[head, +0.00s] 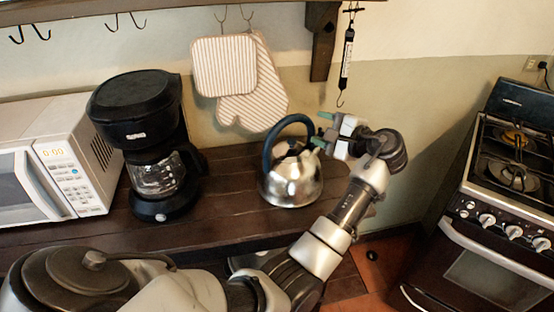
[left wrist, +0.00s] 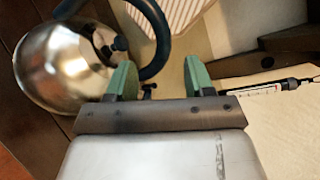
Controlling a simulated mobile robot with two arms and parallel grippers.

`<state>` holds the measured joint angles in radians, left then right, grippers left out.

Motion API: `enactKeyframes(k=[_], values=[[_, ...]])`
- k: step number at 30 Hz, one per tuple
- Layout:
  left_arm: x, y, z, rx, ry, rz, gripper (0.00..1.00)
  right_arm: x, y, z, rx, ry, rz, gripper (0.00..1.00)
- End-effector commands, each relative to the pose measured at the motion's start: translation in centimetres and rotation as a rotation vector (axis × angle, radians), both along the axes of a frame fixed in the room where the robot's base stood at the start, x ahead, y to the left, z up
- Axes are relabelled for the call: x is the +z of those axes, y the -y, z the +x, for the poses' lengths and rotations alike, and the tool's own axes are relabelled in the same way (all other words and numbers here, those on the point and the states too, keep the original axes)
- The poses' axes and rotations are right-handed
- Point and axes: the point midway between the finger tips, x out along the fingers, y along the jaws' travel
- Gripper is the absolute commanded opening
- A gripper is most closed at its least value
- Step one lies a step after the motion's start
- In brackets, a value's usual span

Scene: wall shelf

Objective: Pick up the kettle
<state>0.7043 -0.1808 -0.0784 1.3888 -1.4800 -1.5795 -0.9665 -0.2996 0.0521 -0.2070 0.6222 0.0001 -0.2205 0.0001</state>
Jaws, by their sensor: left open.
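The kettle (head: 291,180) is shiny silver metal with a dark blue arched handle (head: 268,146), standing upright on the dark wooden counter. My left gripper (head: 321,129) is open, its green fingertips at the upper right of the handle. In the left wrist view the kettle (left wrist: 58,68) is at upper left. Its handle (left wrist: 163,38) curves down to the gap between the fingers of the left gripper (left wrist: 160,78), nearer the left finger. I cannot tell whether the handle is truly between the fingers or beyond them. My right gripper is not in view.
A black coffee maker (head: 135,110) and a white microwave (head: 60,165) stand left of the kettle. Striped oven mitts (head: 225,68) hang on the wall behind. A hanging scale (head: 347,60) is above the gripper. A stove (head: 490,210) is at right. Counter (head: 225,205) between coffee maker and kettle is clear.

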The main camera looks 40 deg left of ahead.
Motion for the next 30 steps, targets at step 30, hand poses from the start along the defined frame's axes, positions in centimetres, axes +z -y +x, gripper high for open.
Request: enactKeyframes(k=[30], values=[[-2.1, -10.4, 2.0, -0.003, -0.001, -0.001, 0.53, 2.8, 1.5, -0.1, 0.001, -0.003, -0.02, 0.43]])
